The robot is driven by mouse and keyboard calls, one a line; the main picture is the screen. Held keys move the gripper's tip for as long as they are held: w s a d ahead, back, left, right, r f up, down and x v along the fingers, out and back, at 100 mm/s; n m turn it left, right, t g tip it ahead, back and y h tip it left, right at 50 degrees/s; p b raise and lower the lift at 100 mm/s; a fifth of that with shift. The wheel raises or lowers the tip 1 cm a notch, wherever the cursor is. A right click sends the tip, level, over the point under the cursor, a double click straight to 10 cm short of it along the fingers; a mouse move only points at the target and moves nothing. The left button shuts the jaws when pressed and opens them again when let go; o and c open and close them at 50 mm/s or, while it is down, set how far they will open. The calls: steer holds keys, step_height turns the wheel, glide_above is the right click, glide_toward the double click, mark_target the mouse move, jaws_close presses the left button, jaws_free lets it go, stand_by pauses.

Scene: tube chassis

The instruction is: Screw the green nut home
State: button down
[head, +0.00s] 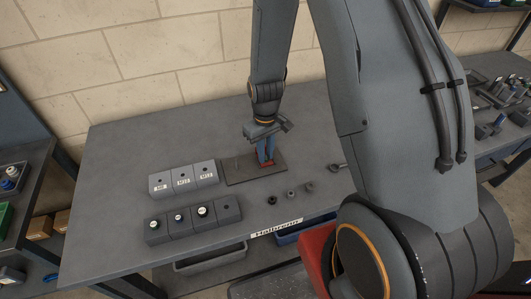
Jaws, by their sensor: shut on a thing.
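My gripper (267,158) points down over a dark flat plate (239,175) on the workbench. Its two blue fingers are closed together on something at the plate. That thing is hidden between the fingers and too small to make out. A thin upright post (237,163) seems to stand on the plate left of the gripper.
Light grey labelled blocks (182,180) stand left of the plate. Dark blocks (193,220) with round white-topped pieces stand in front of them. Several small dark parts (292,193) lie right of the plate. The bench's (120,165) left side is clear. My arm hides the right side.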

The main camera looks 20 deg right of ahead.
steer(key=shift+m, duration=0.5)
steer(key=m, duration=0.2)
steer(key=shift+m, duration=0.3)
steer(key=c, duration=1.6)
jaws_free()
steer(key=shift+r, duration=0.1)
steer(key=shift+r+b, duration=1.35)
steer(key=shift+r, duration=2.45)
